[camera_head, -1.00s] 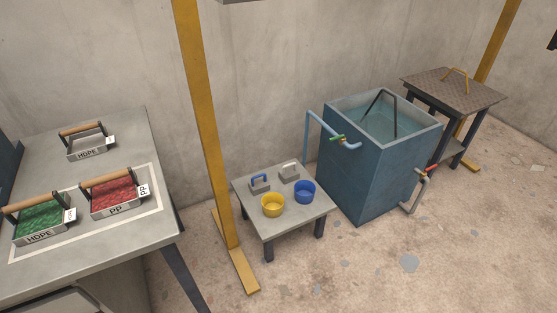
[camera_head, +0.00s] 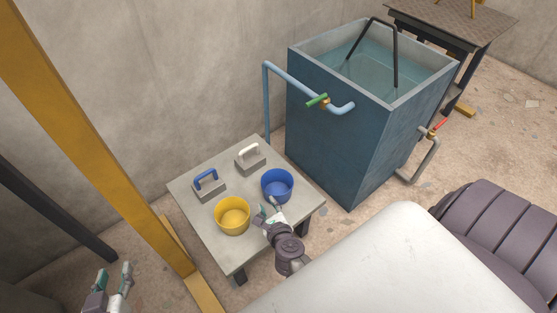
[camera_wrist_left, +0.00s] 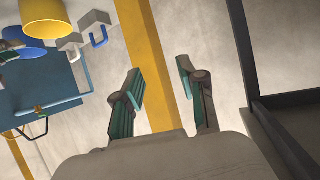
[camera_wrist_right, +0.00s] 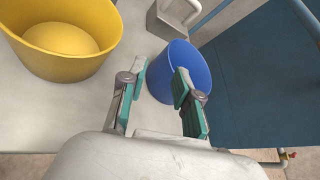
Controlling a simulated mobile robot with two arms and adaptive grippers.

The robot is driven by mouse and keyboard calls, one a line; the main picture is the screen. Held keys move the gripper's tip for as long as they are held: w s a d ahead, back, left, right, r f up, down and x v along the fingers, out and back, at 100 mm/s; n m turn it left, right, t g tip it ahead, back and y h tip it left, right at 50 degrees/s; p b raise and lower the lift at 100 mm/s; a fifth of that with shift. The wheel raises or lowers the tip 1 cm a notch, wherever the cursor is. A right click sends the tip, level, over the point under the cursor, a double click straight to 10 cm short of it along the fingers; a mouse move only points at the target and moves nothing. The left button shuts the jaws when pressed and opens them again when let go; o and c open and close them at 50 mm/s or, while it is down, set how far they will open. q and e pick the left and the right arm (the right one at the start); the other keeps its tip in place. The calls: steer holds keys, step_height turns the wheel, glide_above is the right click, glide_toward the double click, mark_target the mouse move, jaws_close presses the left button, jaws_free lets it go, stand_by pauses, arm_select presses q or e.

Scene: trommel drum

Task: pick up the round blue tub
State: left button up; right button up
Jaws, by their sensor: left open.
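The round blue tub (camera_head: 277,187) stands upright and looks empty on a low grey table (camera_head: 195,172). A yellow tub (camera_head: 232,216) stands to its left. My right gripper (camera_head: 266,207) is open and empty at the near-left side of the blue tub. In the right wrist view the blue tub (camera_wrist_right: 182,62) lies just beyond the parted fingertips (camera_wrist_right: 160,72); I cannot tell whether they touch it. My left gripper (camera_head: 114,270) is open and empty, well left of the table; its parted fingers show in the left wrist view (camera_wrist_left: 160,75).
Two grey blocks, one with a blue handle (camera_head: 209,188) and one with a white handle (camera_head: 250,163), sit at the table's back. A water tank (camera_head: 335,140) with pipes stands close on the right. A yellow post (camera_head: 95,150) rises on the left.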

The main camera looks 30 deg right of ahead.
steer(key=w+m, duration=0.1)
steer(key=w+d+m+b, duration=0.1)
steer(key=m, duration=0.1)
steer(key=w+d+m+b, duration=0.1)
steer(key=shift+w+m+h, duration=0.3)
steer(key=shift+w, duration=0.05)
steer(key=shift+w+d+f, duration=0.1)
steer(key=shift+w+f, duration=0.15)
steer(key=shift+w, duration=0.1)
steer(key=b+x, duration=0.2)
steer(key=x, duration=0.2)
steer(key=shift+w, duration=0.1)
steer(key=shift+w+f, duration=0.1)
steer(key=shift+w, duration=0.15)
arm_select(q)
step_height(320, 180, up, 17)
steer(key=d+t+h, duration=0.2)
steer(key=t, duration=0.7)
steer(key=shift+w+h, duration=0.25)
steer(key=shift+h, duration=0.15)
arm_select(e)
jaws_close()
arm_select(q)
steer(key=shift+r, duration=0.1)
